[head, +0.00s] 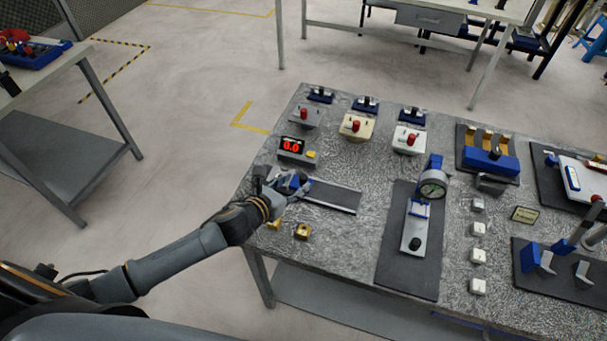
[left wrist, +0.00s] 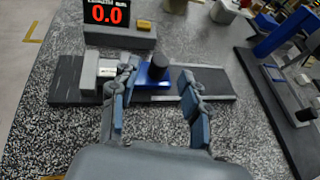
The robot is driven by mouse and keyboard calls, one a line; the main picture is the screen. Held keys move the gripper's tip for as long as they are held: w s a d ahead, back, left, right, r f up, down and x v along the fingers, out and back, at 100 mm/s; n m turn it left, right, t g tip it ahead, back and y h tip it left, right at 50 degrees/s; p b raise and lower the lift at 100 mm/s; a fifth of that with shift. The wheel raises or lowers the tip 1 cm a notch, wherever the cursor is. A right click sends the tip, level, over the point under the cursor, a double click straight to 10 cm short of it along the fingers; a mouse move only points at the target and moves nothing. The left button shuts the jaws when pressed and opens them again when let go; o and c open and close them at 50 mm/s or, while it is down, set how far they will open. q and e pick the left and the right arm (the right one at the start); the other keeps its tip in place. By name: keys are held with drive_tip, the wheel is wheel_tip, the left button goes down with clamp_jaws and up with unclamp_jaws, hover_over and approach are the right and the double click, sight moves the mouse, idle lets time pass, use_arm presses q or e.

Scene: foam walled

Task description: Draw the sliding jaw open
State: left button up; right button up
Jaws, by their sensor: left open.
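The sliding jaw is a blue block with a dark round knob (left wrist: 156,72), on a dark flat rail (left wrist: 222,82) in the left wrist view. A pale fixed block with a small white label (left wrist: 92,72) stands to its left. The head view shows the same rail (head: 333,196) on the bench, with the jaw largely hidden by my gripper. My left gripper (left wrist: 160,80) is open, with one finger on each side of the blue jaw. The left finger lies between the jaw and the fixed block. I cannot tell whether either finger touches. My right gripper is not in view.
A display reading 0.0 (head: 296,150) stands just behind the rail. Small brass blocks (head: 302,231) lie in front. A gauge fixture (head: 432,188) stands right of the rail on a dark mat (head: 395,255). Boxes with red knobs (head: 356,127) line the back of the speckled bench.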

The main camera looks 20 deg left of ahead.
sight(301, 179)
use_arm(q)
drive_tip(key=shift+x, duration=2.7)
drive_tip(key=shift+c, duration=0.4)
clamp_jaws()
